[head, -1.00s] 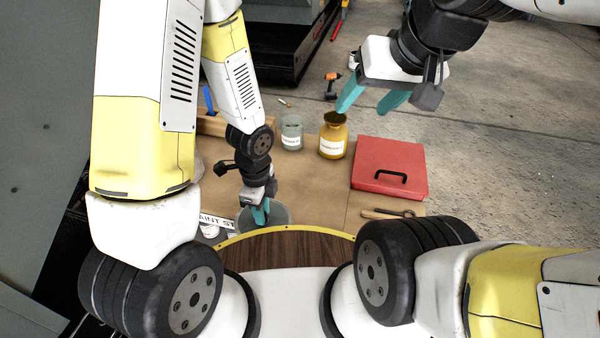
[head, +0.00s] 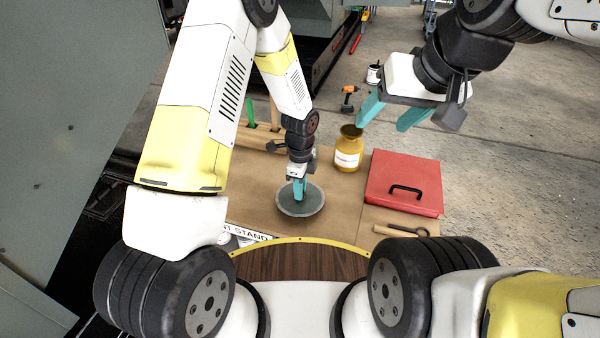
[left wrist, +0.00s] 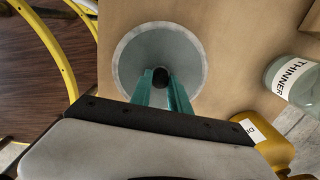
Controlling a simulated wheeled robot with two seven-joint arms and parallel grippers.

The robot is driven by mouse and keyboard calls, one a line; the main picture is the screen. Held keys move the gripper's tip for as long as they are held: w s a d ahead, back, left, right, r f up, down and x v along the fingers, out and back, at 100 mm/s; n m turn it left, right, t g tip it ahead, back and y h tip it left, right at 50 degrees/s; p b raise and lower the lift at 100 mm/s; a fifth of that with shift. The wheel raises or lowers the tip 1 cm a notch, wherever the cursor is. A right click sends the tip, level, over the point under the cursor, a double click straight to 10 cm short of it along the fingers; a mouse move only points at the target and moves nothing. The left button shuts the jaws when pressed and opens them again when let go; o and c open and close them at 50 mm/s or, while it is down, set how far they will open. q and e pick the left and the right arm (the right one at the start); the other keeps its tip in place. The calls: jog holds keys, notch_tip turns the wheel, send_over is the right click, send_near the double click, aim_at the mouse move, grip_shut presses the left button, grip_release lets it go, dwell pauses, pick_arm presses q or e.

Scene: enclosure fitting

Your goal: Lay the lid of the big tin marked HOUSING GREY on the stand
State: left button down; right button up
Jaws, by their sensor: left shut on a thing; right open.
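My left gripper (head: 299,192) is shut on the dark knob of a round grey lid (head: 310,210). The lid also shows in the left wrist view (left wrist: 128,62), with the knob (left wrist: 160,77) between the teal fingers. I see no tin wall below the lid and no HOUSING GREY label, and cannot tell the lid's height above the brown bench top. A white sign (head: 250,235), partly hidden by my left arm, ends in "T STAND"; it lies nearer to me and left of the lid. My right gripper (head: 392,113) is open and empty, high at the right.
An amber jar (head: 349,150) stands behind and right of the lid. A glass THINNER jar (left wrist: 293,80) shows in the left wrist view. A red case (head: 405,182) and a wood-handled tool (head: 400,231) lie at right. Bench between lid and case is clear.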

pick_arm(q)
jog(key=shift+f, duration=1.3)
jog(key=shift+s+f, duration=0.1)
jog(key=shift+f, duration=0.05)
jog(key=c, duration=1.2)
grip_release()
jog(key=shift+c, duration=0.2)
